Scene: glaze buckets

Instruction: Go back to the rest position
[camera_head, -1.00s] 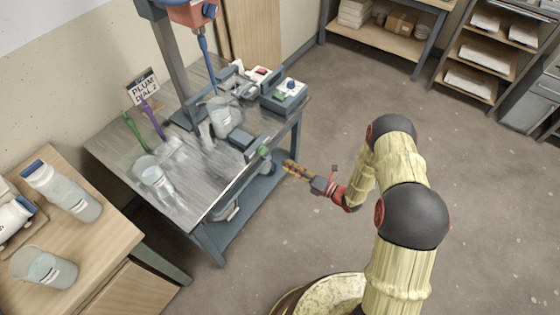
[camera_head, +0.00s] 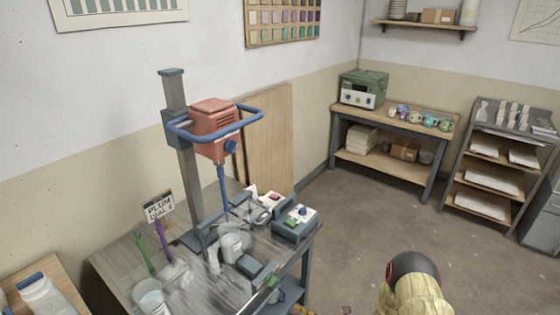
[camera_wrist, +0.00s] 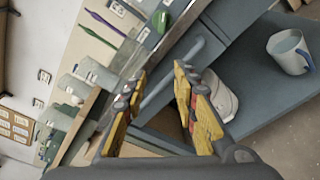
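My gripper (camera_wrist: 160,80) shows in the wrist view with its two yellow-padded fingers spread apart and nothing between them. Beyond the fingers are the edge and lower shelf of the mixer bench. In the head view only a round dark joint and a pale yellow link of my arm show at the bottom right, with a small yellow bit at the bottom edge. The bench (camera_head: 115,262) carries a mixer with a red head (camera_head: 213,125) and a clear bucket (camera_head: 231,243) below it. Another clear bucket (camera_head: 150,297) stands at the front left.
A sign reading PLUM DIAL 2 (camera_head: 159,207) stands at the bench's back. Control boxes (camera_head: 295,222) sit at its right end. A pale mug (camera_wrist: 288,52) and a white object (camera_wrist: 222,97) rest on the lower shelf. Floor right of the bench (camera_head: 355,230) is clear.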

